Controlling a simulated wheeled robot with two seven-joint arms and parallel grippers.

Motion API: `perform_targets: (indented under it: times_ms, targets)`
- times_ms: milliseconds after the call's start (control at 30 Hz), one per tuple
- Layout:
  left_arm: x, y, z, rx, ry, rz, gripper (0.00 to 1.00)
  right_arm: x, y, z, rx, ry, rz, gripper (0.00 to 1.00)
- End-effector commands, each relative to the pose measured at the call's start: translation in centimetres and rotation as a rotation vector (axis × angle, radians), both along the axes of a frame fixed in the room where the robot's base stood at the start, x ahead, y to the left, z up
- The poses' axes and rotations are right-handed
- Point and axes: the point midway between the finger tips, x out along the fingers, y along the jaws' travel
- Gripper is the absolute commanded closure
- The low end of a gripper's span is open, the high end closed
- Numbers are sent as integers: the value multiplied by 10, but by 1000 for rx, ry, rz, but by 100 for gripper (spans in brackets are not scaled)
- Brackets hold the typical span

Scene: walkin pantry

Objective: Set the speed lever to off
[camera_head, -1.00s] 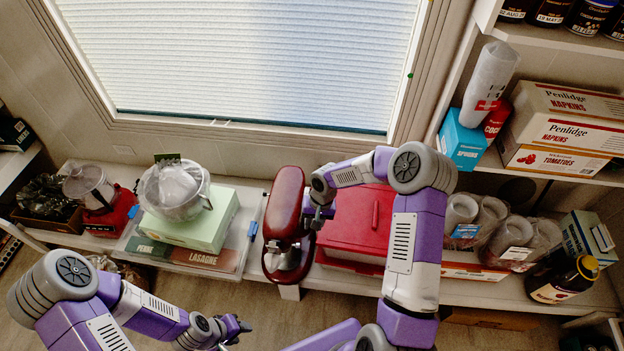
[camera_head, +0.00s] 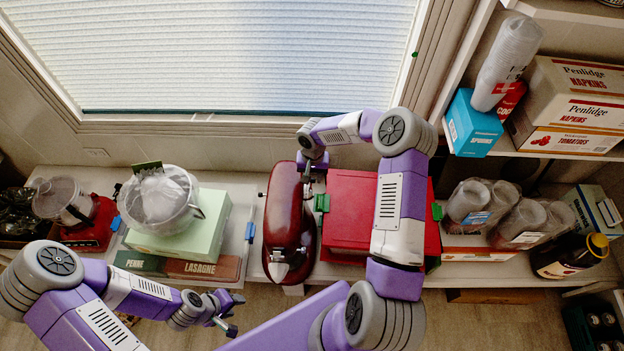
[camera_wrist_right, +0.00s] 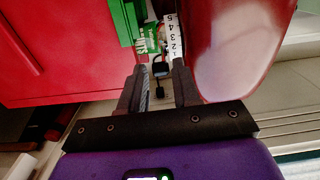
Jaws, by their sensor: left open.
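A dark red stand mixer (camera_head: 286,215) stands on the low shelf in the head view. In the right wrist view its glossy red side (camera_wrist_right: 235,45) is at the right. A white numbered speed scale (camera_wrist_right: 173,38) shows there, with a small black lever knob (camera_wrist_right: 160,69) beside its low end. My right gripper (camera_head: 317,166) is at the rear right side of the mixer. In the wrist view its fingers (camera_wrist_right: 160,80) are apart, with the knob between or just beyond the tips; contact is unclear. My left gripper (camera_head: 226,318) is open and empty, in front of the shelf.
A red box (camera_head: 350,205) stands close on the mixer's right, leaving a narrow gap. A green box with a wrapped bowl (camera_head: 160,200) is at the left. Wrapped cups (camera_head: 467,202) and a dark bottle (camera_head: 568,258) are at the right. A window is behind.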

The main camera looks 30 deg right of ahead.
Motion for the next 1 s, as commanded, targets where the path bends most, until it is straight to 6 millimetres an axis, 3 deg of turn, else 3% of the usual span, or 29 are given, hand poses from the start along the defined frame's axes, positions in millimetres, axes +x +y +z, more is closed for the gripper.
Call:
perform_targets:
  times_ms: [133, 433, 633, 1000]
  targets:
    - [0, 0, -5, 0, 0, 0, 57, 0, 0, -13, 2, -1, -1, 68]
    - [0, 0, -5, 0, -1, 0, 57, 0, 0, -14, 1, -2, 0, 68]
    - [0, 0, -5, 0, -1, 0, 57, 0, 0, -14, 1, -2, 0, 99]
    - [0, 0, 8, 0, -1, 0, 57, 5, -3, -14, 35, 65, -5, 100]
